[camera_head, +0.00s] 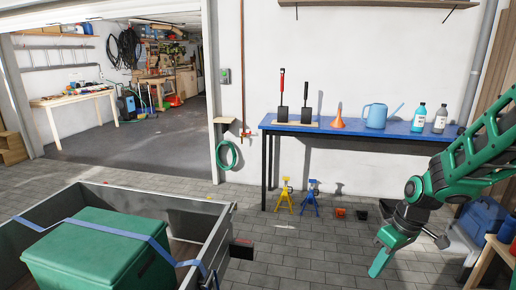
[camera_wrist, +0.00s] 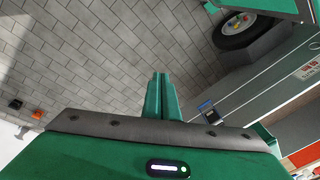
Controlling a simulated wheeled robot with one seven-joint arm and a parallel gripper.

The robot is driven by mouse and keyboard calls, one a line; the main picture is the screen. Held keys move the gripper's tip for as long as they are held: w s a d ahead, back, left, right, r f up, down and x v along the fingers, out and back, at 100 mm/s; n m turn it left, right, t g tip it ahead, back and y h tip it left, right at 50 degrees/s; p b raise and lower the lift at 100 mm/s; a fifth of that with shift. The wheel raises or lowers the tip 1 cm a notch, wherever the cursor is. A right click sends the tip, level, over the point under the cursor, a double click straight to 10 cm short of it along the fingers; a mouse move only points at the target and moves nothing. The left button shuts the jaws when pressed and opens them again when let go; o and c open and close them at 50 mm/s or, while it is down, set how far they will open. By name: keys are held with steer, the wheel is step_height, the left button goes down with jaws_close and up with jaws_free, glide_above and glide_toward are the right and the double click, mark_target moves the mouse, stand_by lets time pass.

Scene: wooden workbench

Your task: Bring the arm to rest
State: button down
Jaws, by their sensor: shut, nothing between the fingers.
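My gripper (camera_head: 380,262) hangs at the end of my green arm on the right of the head view, pointing down over the paved floor. Its green fingers are together with nothing between them. In the wrist view the closed fingers (camera_wrist: 160,90) show in the middle, above bare grey paving. The gripper is apart from everything around it in the head view.
A trailer (camera_head: 190,205) with a strapped green box (camera_head: 95,250) stands at the left. A blue workbench (camera_head: 350,130) is along the wall. Yellow (camera_head: 284,197) and blue (camera_head: 310,198) stands are on the floor. A wooden stool (camera_head: 497,250) is at the right edge.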

steer(key=s+d+r+m, duration=0.2)
steer(key=s+r+m, duration=0.1)
steer(key=s, duration=0.4)
steer(key=s+d+r+m+h, duration=0.1)
steer(key=s+d+r+m, duration=0.2)
steer(key=s, duration=0.5)
steer(key=s+d+r+m+h, duration=0.1)
steer(key=s+d+r+m, duration=0.2)
steer(key=s+r+m, duration=0.2)
steer(key=s+m, duration=0.1)
steer(key=s, duration=0.2)
steer(key=shift+s+r+g, duration=0.15)
steer(key=shift+r+g, duration=0.1)
steer(key=shift+g, duration=0.15)
steer(key=shift+w+f+h, duration=0.25)
steer(key=shift+w+h, duration=0.05)
steer(key=shift+w, duration=0.3)
